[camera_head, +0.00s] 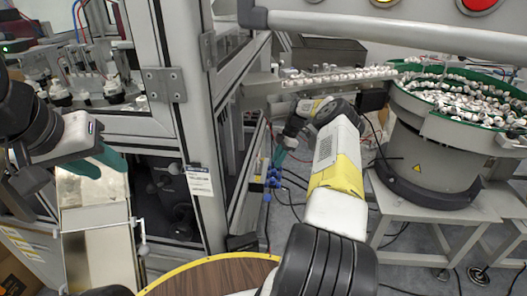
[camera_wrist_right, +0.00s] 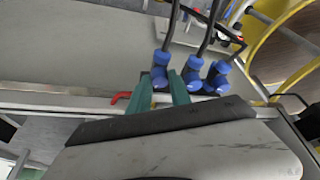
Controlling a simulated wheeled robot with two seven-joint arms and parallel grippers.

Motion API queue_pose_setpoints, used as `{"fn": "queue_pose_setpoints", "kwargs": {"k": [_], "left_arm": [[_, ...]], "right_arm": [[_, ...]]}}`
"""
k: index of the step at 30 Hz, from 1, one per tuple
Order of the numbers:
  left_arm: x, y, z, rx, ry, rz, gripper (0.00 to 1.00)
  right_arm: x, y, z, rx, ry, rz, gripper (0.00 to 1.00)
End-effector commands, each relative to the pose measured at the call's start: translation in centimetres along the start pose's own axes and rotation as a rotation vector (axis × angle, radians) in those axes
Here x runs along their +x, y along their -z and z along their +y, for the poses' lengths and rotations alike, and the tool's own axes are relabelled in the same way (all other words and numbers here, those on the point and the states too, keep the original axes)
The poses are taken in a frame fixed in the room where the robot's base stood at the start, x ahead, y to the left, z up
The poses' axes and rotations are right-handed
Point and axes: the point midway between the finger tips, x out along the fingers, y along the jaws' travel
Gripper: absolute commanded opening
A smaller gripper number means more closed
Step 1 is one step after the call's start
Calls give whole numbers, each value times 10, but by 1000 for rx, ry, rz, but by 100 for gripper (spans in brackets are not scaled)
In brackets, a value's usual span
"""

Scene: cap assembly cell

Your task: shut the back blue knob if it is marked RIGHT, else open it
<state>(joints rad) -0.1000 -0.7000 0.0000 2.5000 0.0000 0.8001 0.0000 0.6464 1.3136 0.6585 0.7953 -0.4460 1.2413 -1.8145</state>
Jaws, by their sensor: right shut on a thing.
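Three blue knobs stand in a row, seen large in the right wrist view, with dark hoses running up from them. In the head view the blue knobs (camera_head: 272,179) are small, beside the grey frame. My right gripper (camera_wrist_right: 160,91) has its green fingers on either side of the leftmost knob in the wrist view (camera_wrist_right: 160,67), the row's far end, and is shut on it. The right gripper (camera_head: 280,155) also shows in the head view. No RIGHT marking is readable on it. My left gripper (camera_head: 112,172) is at the left, its green fingertips apart, with nothing seen between them.
The grey metal frame (camera_head: 200,120) stands left of the knobs. A feeder bowl (camera_head: 430,135) full of white caps is at the right. A round brown table with a yellow edge (camera_head: 215,276) is in front. Cables hang near the knobs.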

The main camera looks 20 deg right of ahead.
Motion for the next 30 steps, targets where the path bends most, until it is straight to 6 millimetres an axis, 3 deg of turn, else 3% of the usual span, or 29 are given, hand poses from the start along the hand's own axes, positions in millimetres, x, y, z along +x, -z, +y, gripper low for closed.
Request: {"fn": "queue_pose_setpoints", "kwargs": {"k": [15, 16, 17, 30], "left_arm": [[0, 0, 0, 0, 0, 0, 36], [0, 0, 0, 0, 0, 0, 36], [0, 0, 0, 0, 0, 0, 36], [0, 0, 0, 0, 0, 0, 36]], "right_arm": [[-1, -2, 0, -16, 5, -4, 0], [-1, -2, 0, -16, 5, -4, 28], [-1, -2, 0, -16, 4, -4, 33], [-1, -1, -1, 19, -8, -1, 33]]}}
